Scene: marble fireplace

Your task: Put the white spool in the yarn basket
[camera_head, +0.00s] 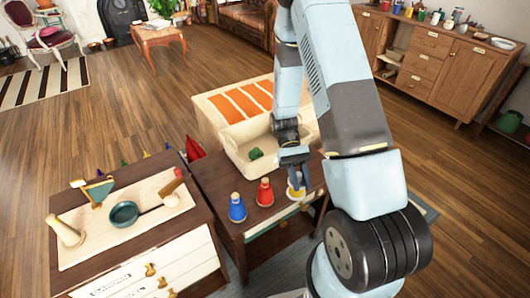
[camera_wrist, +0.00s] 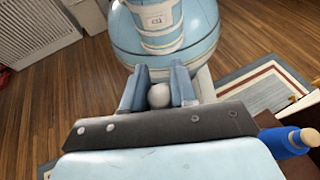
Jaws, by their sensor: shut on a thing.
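The white spool (camera_wrist: 159,96) shows as a pale rounded top between my gripper's two blue fingers in the wrist view. My gripper (camera_wrist: 158,88) is shut on it. In the head view my gripper (camera_head: 297,182) points down at the right of the small dark table, and the pale spool (camera_head: 297,194) shows at its fingertips with some yellow by it. Its lower part is partly hidden, and I cannot tell if it touches the table. The cream yarn basket (camera_head: 240,163) stands just behind and left of the gripper, with a green ball (camera_head: 256,153) inside.
A red spool (camera_head: 264,192) and a blue spool (camera_head: 237,208) stand left of my gripper on the dark table. The blue one also shows in the wrist view (camera_wrist: 284,143). A cabinet at left holds a tray (camera_head: 90,254) with a green pan (camera_head: 125,214).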

